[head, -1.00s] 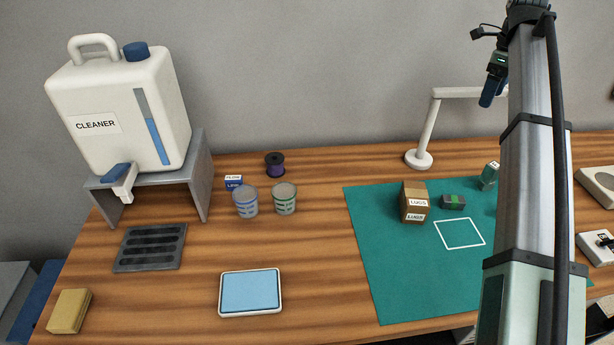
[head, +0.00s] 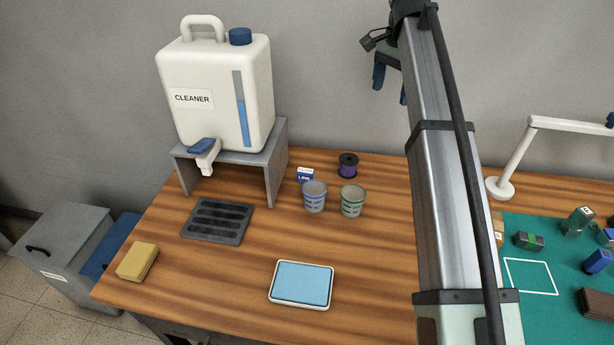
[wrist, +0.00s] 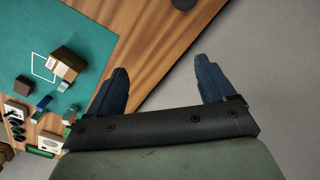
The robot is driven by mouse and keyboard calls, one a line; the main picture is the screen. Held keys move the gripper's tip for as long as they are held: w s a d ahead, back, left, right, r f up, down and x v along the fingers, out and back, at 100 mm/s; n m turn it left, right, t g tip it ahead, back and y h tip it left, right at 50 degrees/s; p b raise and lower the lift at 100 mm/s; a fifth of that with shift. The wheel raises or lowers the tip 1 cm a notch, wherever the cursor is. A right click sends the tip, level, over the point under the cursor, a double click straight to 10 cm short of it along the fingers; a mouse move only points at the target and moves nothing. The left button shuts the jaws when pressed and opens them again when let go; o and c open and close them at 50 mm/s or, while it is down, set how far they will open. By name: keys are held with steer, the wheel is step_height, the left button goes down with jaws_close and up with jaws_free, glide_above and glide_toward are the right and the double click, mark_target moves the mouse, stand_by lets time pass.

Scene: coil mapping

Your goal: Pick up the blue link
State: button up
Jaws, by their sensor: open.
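A small blue-and-white box with lettering that looks like "LINK" (head: 305,175) stands on the wooden bench, behind the blue-ringed cup. Blue blocks also show on the green mat, one nearer (head: 598,262) and one farther back (head: 606,236); I cannot tell whether either is a link. My gripper (head: 391,86) is high in front of the wall, above and to the right of the lettered box, apart from everything. In the wrist view its two blue fingers (wrist: 160,70) are spread and empty.
The cleaner jug (head: 215,95) stands on a grey stand (head: 278,165) at left. A blue-ringed cup (head: 314,197), a green-ringed cup (head: 352,201) and a purple spool (head: 348,166) are near the box. A blue-topped tray (head: 301,284) lies in front. A lamp (head: 500,188) stands right.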

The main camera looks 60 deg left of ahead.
steer(key=s+a+n, duration=0.4)
steer(key=s+a, duration=0.2)
steer(key=s, duration=0.3)
steer(key=s+a+n, duration=0.4)
steer(key=s+a, duration=0.1)
steer(key=s, duration=0.4)
glide_above(306, 171)
step_height(306, 171, down, 12)
step_height(306, 171, down, 14)
steer(key=shift+a+f, duration=0.15)
steer(key=shift+f, duration=0.1)
steer(key=c, duration=1.1)
